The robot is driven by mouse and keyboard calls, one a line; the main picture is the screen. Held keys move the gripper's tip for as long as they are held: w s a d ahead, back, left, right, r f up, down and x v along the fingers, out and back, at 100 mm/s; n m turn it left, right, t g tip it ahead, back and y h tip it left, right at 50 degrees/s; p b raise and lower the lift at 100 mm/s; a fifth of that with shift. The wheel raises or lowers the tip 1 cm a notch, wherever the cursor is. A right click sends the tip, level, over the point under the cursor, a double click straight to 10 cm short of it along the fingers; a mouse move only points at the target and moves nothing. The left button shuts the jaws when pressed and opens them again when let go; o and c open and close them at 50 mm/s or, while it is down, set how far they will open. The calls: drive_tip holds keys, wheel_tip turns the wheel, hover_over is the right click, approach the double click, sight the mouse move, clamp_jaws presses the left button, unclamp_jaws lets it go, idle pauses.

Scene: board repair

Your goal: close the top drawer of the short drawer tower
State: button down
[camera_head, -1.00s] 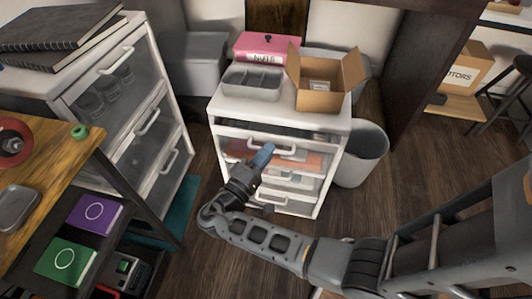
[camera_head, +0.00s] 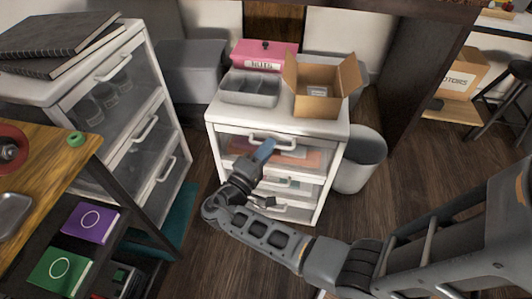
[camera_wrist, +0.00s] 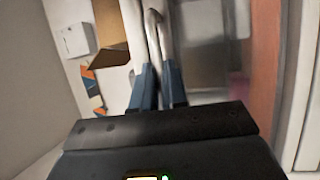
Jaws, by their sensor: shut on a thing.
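The short drawer tower (camera_head: 214,155) stands in the middle of the head view, white with clear drawer fronts. Its top drawer (camera_head: 300,159) has a pale bar handle (camera_head: 285,145). My gripper (camera_head: 267,148) reaches that handle from the front with its blue fingers. In the wrist view my gripper (camera_wrist: 158,88) is shut on the handle (camera_wrist: 154,35), with a finger on each side. The drawer front looks close to the tower's front; I cannot tell whether it is fully in. My gripper hides part of the lower fronts.
A taller drawer unit (camera_head: 176,130) and a wooden bench (camera_head: 45,155) are at the left.

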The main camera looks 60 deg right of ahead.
drive_tip(key=shift+w+d, duration=0.1)
drive_tip(key=shift+d, duration=0.05)
drive_tip(key=c, duration=1.2)
unclamp_jaws()
drive_tip(key=shift+w+a+f, duration=0.1)
drive_tip(key=shift+a+f, duration=0.15)
drive_tip(key=shift+a, duration=1)
drive_tip(key=shift+a+f, duration=0.2)
drive_tip(key=shift+a, duration=1.1)
drive_tip(key=shift+w+a+f, duration=0.1)
drive_tip(key=shift+a+f, duration=0.15)
drive_tip(key=shift+a, duration=1)
